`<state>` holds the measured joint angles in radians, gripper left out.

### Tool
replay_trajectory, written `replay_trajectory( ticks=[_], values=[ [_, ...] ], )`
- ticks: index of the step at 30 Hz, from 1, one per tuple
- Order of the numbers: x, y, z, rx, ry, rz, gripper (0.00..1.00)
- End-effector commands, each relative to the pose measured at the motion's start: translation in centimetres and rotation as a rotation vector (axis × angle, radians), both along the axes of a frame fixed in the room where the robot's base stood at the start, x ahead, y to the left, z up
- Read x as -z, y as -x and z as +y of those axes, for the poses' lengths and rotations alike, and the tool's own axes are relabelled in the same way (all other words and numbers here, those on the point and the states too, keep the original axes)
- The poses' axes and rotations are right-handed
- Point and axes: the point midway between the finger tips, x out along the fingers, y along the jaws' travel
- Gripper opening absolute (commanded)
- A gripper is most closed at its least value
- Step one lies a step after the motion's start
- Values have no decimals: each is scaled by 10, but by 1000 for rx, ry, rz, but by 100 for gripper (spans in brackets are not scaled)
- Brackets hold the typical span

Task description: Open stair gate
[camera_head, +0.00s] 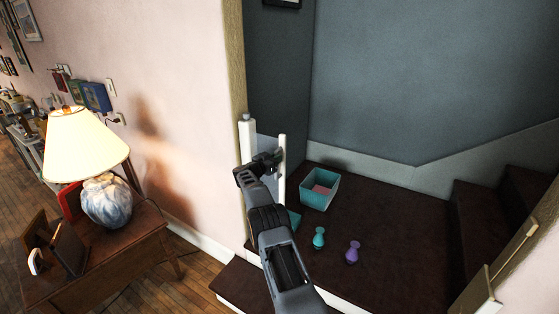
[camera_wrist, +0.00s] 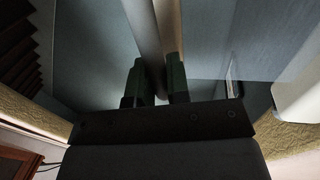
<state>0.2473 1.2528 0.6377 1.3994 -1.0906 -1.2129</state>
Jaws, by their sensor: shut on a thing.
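The stair gate (camera_head: 282,180) is a narrow strip of pale see-through panel with a white end bar, beside a white post (camera_head: 247,150) at the left of the stair opening. The rest of the opening is clear of panel. My gripper (camera_head: 268,160) is at the gate's end bar. In the wrist view my gripper (camera_wrist: 157,82) is shut on the pale upright bar (camera_wrist: 146,35), which runs between its two dark fingers. My arm hides the lower part of the gate.
On the dark landing are a teal bin (camera_head: 319,197), a teal pin (camera_head: 319,238) and a purple pin (camera_head: 352,251). Stairs (camera_head: 482,200) rise at the right. A wooden table (camera_head: 110,262) with a lamp (camera_head: 88,145) stands at the left.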

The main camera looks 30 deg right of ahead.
Motion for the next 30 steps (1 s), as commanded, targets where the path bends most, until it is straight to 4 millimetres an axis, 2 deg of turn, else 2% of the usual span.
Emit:
replay_trajectory(
  ticks=[9, 23, 24, 26, 30],
  values=[
    [-4, -9, 2, 3, 5, -5, 0],
    [-6, -10, 2, 4, 6, -7, 0],
    [-6, -10, 2, 4, 6, -7, 19],
    [-6, -10, 2, 4, 5, -7, 25],
    [-4, -10, 4, 3, 4, -5, 26]
  ],
)
